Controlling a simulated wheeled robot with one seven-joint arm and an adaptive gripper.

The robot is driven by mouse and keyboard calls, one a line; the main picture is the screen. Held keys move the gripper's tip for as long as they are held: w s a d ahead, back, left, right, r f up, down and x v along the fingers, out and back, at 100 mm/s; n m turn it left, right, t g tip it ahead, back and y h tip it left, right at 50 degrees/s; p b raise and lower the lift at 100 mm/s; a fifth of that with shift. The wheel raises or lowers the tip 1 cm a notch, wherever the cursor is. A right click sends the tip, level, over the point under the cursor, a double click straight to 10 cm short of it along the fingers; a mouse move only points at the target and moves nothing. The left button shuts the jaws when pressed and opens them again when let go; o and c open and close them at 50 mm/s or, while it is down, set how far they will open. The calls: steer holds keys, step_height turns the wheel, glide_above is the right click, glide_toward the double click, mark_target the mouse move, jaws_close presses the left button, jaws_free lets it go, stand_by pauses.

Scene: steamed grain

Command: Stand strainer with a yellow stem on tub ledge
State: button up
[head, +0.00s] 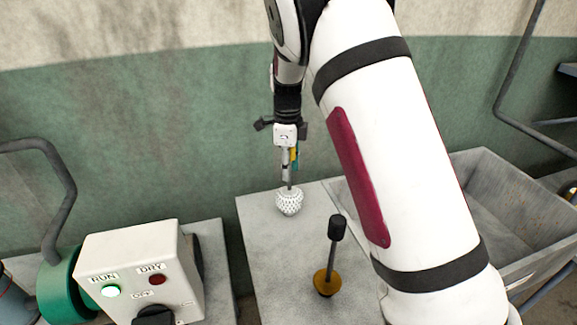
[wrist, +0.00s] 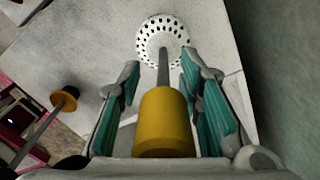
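The strainer (head: 289,204) has a white perforated round head, a thin grey stem and a yellow grip. It is upright at the back of the grey ledge (head: 262,262) beside the tub, and its head appears to touch the surface. My gripper (head: 289,160) is above the head, around the yellow part. In the wrist view, the yellow grip (wrist: 164,122) lies between the teal pads of my gripper (wrist: 158,68). A gap shows left of the grip, so the fingers look open. The strainer head (wrist: 160,30) lies beyond the fingertips.
A tool with a dark handle and orange disc (head: 325,283) stands nearer on the ledge. The grey tub (head: 482,180) is at the right, partly behind my arm. A white control box (head: 135,262) with a lit green RUN light is at the left. A wall rises behind.

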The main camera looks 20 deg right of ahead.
steer(key=shift+r, duration=0.1)
step_height(320, 180, up, 12)
steer(key=shift+w+f+b, duration=0.15)
steer(key=shift+f+b, duration=0.1)
steer(key=shift+b, duration=0.3)
steer(key=shift+r, duration=0.3)
steer(key=shift+s+r, duration=0.2)
steer(key=s+r+n+t, duration=0.1)
steer(key=s+r+n, duration=0.25)
steer(key=s, duration=0.25)
steer(key=s+d+r+n+t+y, duration=0.1)
steer(key=s+r+n, duration=0.1)
steer(key=s+n, duration=0.35)
steer(key=s+r+n+t, duration=0.1)
steer(key=s+r+n, duration=0.15)
steer(key=s, duration=0.35)
steer(key=s+f+n+t+h, duration=0.1)
steer(key=s+f+n, duration=0.3)
steer(key=s+n, duration=0.8)
steer(key=s+t, duration=0.1)
steer(key=s, duration=0.2)
steer(key=shift+s+a+f, duration=0.15)
steer(key=shift+s+a, duration=0.05)
steer(key=shift+s, duration=0.2)
